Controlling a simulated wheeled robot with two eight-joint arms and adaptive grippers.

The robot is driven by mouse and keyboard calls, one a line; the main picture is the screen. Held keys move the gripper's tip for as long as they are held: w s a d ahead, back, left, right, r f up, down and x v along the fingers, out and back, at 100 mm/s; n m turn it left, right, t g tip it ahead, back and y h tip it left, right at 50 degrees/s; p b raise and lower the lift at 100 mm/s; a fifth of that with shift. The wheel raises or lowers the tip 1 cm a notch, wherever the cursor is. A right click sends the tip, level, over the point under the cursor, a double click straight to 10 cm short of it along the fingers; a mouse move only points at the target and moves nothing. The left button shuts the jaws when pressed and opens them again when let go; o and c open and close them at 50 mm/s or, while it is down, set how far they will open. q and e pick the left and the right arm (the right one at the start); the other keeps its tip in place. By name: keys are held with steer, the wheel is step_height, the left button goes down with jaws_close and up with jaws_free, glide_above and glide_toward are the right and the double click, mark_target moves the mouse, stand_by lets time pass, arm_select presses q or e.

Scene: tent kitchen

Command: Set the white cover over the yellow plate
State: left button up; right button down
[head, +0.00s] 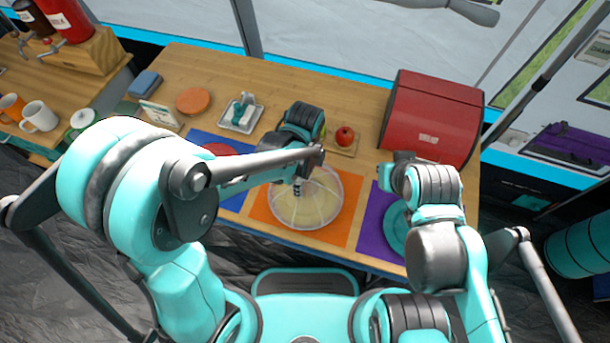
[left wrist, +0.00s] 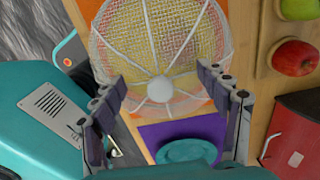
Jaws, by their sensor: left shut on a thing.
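The white cover (head: 328,211) is a round, see-through mesh dome with white ribs and a white knob, over the orange mat in the head view. The yellow plate (head: 305,208) shows through its mesh. In the left wrist view the cover (left wrist: 112,48) overlaps the yellow plate (left wrist: 185,38), a little offset. My left gripper (head: 298,187) is at the top of the cover, shut on its knob; its fingers (left wrist: 165,95) flank the knob in the wrist view. I cannot tell whether the rim touches the mat. My right gripper (head: 398,162) is near the purple mat, its fingers unclear.
The orange mat (head: 258,214) lies between a blue mat (head: 235,200) with a red plate and a purple mat (head: 372,232) with a teal plate (head: 397,235). A red apple (head: 345,136) on a board and a red bread box (head: 432,115) stand behind.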

arm_select(q)
steer(key=shift+f, duration=0.2)
steer(key=shift+f+b, duration=0.6)
steer(key=shift+b, duration=0.1)
steer(key=shift+f, duration=0.15)
steer(key=shift+f+b, duration=0.35)
steer(key=shift+b, duration=0.15)
steer(key=o, duration=1.6)
